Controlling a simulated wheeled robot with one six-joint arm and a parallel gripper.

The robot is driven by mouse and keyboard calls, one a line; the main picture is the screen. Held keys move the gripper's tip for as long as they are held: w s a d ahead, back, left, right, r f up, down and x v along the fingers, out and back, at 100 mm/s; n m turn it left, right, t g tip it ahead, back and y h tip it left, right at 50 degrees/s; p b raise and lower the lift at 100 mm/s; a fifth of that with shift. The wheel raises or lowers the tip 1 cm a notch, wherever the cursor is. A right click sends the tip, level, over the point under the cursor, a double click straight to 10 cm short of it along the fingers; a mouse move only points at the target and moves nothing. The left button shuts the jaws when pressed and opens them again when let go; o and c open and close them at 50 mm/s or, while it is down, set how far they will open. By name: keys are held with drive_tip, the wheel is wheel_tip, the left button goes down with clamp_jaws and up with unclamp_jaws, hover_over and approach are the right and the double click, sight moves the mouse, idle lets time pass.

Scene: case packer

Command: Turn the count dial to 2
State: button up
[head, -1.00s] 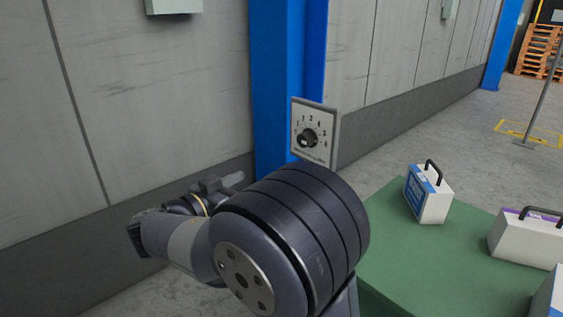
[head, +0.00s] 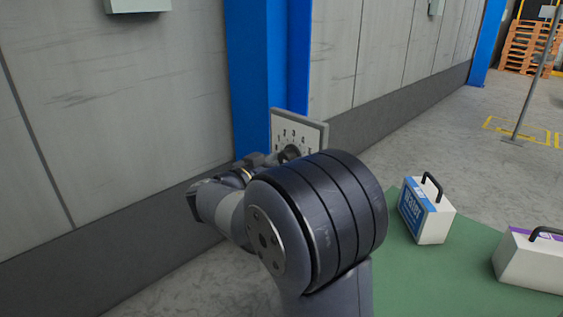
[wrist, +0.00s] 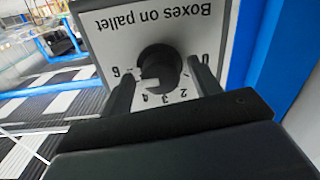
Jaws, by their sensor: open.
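The count dial is a black round knob (wrist: 158,62) on a pale plate marked "Boxes on pallet", upside down in the wrist view. Digits such as 0, 2, 3, 4 and 6 show around it. A white mark shows on the knob close to the 4, but I cannot tell which digit it points to. My gripper (wrist: 161,72) is open, with one finger at each side of the knob. I cannot tell whether they touch it. In the head view, my arm partly covers the dial plate (head: 312,133) and knob.
The plate is mounted at a blue column (head: 255,90) by a grey wall (head: 120,100). A white case with a blue label (head: 430,215) and another white case (head: 530,260) stand on a green surface (head: 455,270) at right.

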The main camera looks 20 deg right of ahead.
drive_tip(key=c, duration=1)
